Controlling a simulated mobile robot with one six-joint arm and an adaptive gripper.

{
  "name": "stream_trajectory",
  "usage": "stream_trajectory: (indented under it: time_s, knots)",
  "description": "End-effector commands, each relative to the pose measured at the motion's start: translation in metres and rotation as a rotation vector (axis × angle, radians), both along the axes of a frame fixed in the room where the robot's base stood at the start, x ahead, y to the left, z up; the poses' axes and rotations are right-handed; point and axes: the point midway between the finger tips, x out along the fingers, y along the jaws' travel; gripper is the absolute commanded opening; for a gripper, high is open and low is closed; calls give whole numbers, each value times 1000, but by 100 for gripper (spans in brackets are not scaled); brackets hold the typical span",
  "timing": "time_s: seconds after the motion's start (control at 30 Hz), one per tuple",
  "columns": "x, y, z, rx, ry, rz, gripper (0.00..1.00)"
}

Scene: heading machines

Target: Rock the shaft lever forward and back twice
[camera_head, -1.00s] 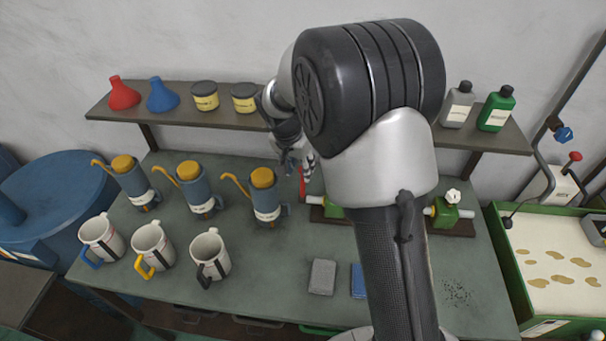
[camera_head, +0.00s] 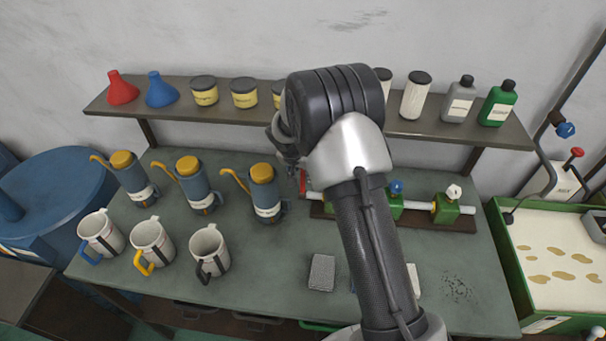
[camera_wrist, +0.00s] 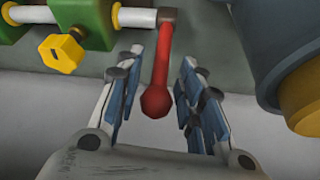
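The red shaft lever (camera_wrist: 158,75) shows in the wrist view, with a rounded knob at its end and a joint on the white shaft (camera_wrist: 136,17). My gripper (camera_wrist: 160,103) is open, its two blue-padded fingers on either side of the lever, with gaps visible on both sides. The lever (camera_head: 303,183) also shows as a small red piece in the head view, beside the left end of the green shaft bearings (camera_head: 446,209). My arm hides most of the gripper and part of the shaft there.
Blue oil cans with yellow lids (camera_head: 264,190) stand just left of the lever, one (camera_wrist: 285,50) close by in the wrist view. Mugs (camera_head: 209,250) stand in front of them. A shelf (camera_head: 185,109) with jars and bottles runs behind.

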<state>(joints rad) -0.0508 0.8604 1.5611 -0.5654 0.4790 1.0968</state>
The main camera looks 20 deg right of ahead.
Motion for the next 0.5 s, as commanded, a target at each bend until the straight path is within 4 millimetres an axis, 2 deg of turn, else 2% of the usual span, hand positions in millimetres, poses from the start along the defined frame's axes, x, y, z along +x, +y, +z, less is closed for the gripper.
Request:
stream_trajectory:
  time_s: [0.03,0.2,0.5]
  knots:
    - [2,-2,-7,1,1,0,35]
    - [6,-4,-18,1,-1,-1,35]
    - [7,-5,-20,1,-1,-1,35]
